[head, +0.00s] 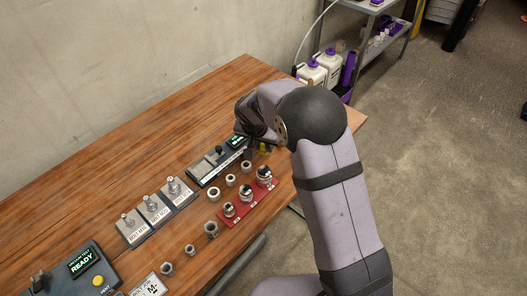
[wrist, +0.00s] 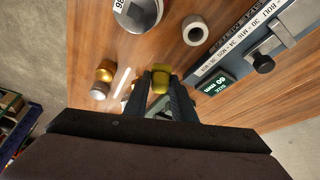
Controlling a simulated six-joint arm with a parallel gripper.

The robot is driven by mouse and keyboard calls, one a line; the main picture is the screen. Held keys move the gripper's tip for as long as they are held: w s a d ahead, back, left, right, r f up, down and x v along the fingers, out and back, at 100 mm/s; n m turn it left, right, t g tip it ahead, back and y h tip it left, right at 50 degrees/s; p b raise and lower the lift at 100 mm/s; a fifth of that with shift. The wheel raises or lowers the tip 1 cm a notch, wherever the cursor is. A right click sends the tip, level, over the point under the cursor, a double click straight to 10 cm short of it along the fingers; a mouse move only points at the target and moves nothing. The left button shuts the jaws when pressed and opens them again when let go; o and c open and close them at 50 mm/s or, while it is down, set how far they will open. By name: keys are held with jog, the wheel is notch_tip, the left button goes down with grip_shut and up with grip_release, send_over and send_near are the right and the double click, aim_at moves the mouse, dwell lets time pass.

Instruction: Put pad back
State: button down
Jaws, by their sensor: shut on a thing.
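My gripper (wrist: 160,84) is shut on a small yellow piece, apparently the pad (wrist: 161,74), which shows between the fingertips in the wrist view. A bit of yellow, apparently the same pad (head: 263,149), shows below my wrist in the head view, by the far end of the grey bolt gauge. My arm hides most of the gripper there. The wrist view looks down on the wooden bench (wrist: 90,30). I cannot tell whether the pad touches the bench.
The bolt gauge (head: 218,166) with a lit display lies beside the gripper. A red holder (head: 235,221) with several metal fittings and loose rings (head: 214,193) lie nearby. Brass (wrist: 105,70) and pale cylinders stand left of the fingers. A vent box (head: 85,277) reads READY.

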aim_at(263, 150)
jog(key=shift+f+p, duration=0.3)
jog(key=shift+f, duration=1.55)
jog(key=shift+f+b, duration=0.2)
jog(key=shift+b, duration=0.1)
jog(key=c, duration=1.5)
grip_release()
jog(key=shift+r, duration=0.2)
jog(key=shift+r+p, duration=0.15)
jog(key=shift+p, duration=0.2)
jog(key=b+v, duration=0.2)
jog(key=v, duration=1)
jog(key=shift+b, duration=0.35)
